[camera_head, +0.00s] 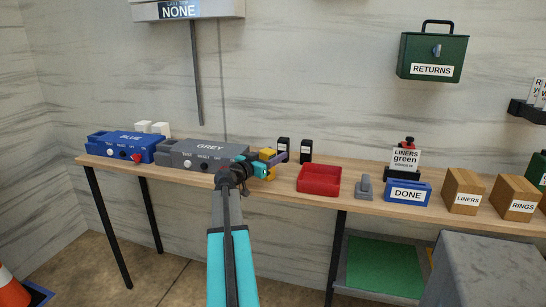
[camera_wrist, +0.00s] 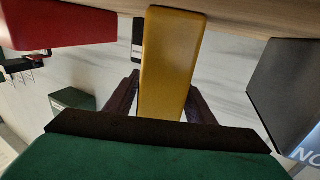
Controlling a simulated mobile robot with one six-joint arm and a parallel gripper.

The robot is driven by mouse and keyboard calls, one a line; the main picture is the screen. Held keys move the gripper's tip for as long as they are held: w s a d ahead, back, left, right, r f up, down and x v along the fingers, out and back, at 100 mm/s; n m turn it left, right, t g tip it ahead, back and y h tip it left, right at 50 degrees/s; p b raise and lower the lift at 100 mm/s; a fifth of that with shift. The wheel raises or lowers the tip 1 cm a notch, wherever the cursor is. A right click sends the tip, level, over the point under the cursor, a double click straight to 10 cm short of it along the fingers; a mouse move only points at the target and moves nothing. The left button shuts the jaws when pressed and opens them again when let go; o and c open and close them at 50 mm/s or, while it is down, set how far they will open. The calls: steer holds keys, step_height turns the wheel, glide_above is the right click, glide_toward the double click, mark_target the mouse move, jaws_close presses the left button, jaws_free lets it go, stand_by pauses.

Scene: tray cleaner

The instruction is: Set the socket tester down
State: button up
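The socket tester appears to be the yellow block (camera_wrist: 168,65) between the two dark fingers of my gripper (camera_wrist: 165,100) in the wrist view. The fingers are closed on its sides. In the head view, yellow parts (camera_head: 268,153) show at my gripper (camera_head: 272,163), over the table between the grey unit and the red tray. My arm and gripper hide some of the block there. The block's far end overlaps the tabletop edge in the wrist view; I cannot tell whether it touches the wood.
The grey unit (camera_head: 205,154) stands left, beside the blue unit (camera_head: 125,147). Right is a red tray (camera_head: 319,180). Two small black labelled items (camera_head: 306,151) stand behind. Farther right are a grey part (camera_head: 365,187), a blue DONE bin (camera_head: 408,194) and cardboard boxes (camera_head: 463,191).

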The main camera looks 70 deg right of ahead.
mark_target(263, 158)
steer(key=shift+o, duration=0.2)
steer(key=shift+r+p, duration=0.25)
steer(key=shift+p, duration=0.15)
steer(key=b+v, duration=0.2)
steer(key=v, duration=1)
steer(key=shift+f, duration=0.1)
stand_by(0.5)
